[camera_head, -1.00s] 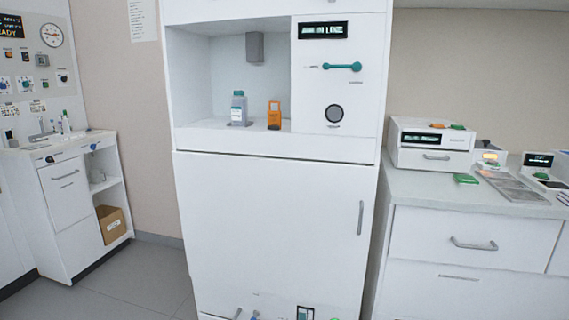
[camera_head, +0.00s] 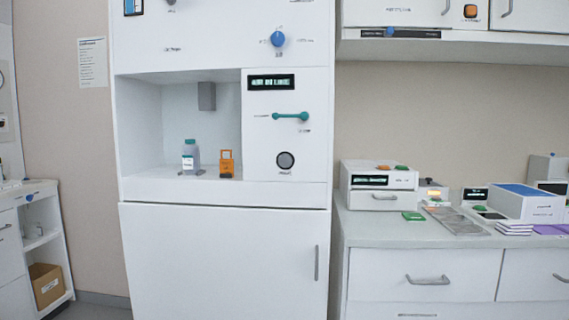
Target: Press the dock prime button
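A white cabinet holds a panel (camera_head: 261,130) to the right of an open bay. On the panel, a round dark grey button (camera_head: 285,160) sits low, with a label below it too small to read clearly. Above it is a teal lever handle (camera_head: 290,116), lying roughly level, and a lit display (camera_head: 271,82). I cannot tell from the lettering which control is the dock prime button. In the bay stand a grey bottle with a teal band (camera_head: 191,157) and an orange padlock-shaped item (camera_head: 227,164). Neither of my grippers is in view.
A counter (camera_head: 370,226) on the right holds a white device (camera_head: 378,186) with orange and green buttons, a green block (camera_head: 413,216) and a blue-topped box (camera_head: 520,203). Wall cupboards hang above it. A low shelf with a cardboard box (camera_head: 47,284) stands at the left.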

